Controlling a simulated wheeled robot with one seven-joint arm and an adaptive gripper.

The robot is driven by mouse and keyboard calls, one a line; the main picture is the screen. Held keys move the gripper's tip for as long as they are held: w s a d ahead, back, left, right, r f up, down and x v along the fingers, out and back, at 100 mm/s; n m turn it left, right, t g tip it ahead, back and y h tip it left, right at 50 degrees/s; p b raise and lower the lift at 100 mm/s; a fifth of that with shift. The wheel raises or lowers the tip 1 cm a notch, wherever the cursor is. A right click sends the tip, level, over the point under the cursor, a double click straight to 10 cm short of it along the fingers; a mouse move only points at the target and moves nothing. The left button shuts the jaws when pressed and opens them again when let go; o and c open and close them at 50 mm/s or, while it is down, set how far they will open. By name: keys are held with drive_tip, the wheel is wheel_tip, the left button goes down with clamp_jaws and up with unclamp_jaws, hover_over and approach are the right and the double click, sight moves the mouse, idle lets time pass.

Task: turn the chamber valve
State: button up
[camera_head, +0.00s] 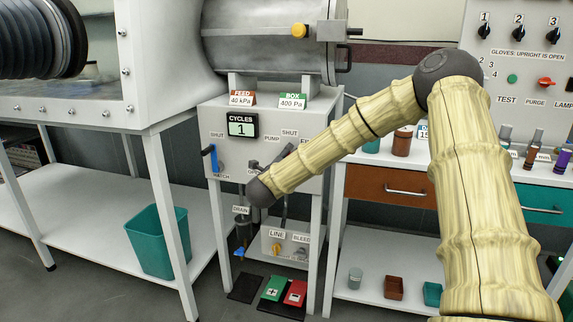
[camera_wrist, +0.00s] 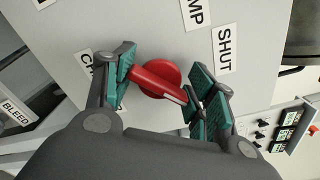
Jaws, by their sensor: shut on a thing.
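The chamber valve has a red round hub with a red lever handle (camera_wrist: 160,80) on a pale panel, seen in the wrist view. Labels around it read PUMP, SHUT and one partly hidden that starts with CH. My gripper (camera_wrist: 163,93) has its teal-padded fingers on both sides of the lever, shut on it. The lever lies slanted between the pads. In the head view my arm reaches to the front of the grey cabinet (camera_head: 222,178), and the valve handle is hidden there behind my wrist.
The CYCLES display (camera_head: 241,127) reads 1. A drain valve (camera_head: 240,252) and a LINE/BLEED box (camera_head: 286,245) sit below. A teal bin (camera_head: 160,243) stands on the left shelf.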

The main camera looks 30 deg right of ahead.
drive_tip(key=shift+f, duration=0.25)
idle(0.3)
drive_tip(key=o, duration=0.7)
drive_tip(key=shift+r, duration=0.1)
drive_tip(key=shift+a, duration=0.1)
drive_tip(key=v, duration=1.1)
drive_tip(key=shift+s+a, duration=0.25)
drive_tip(key=shift+s, duration=0.1)
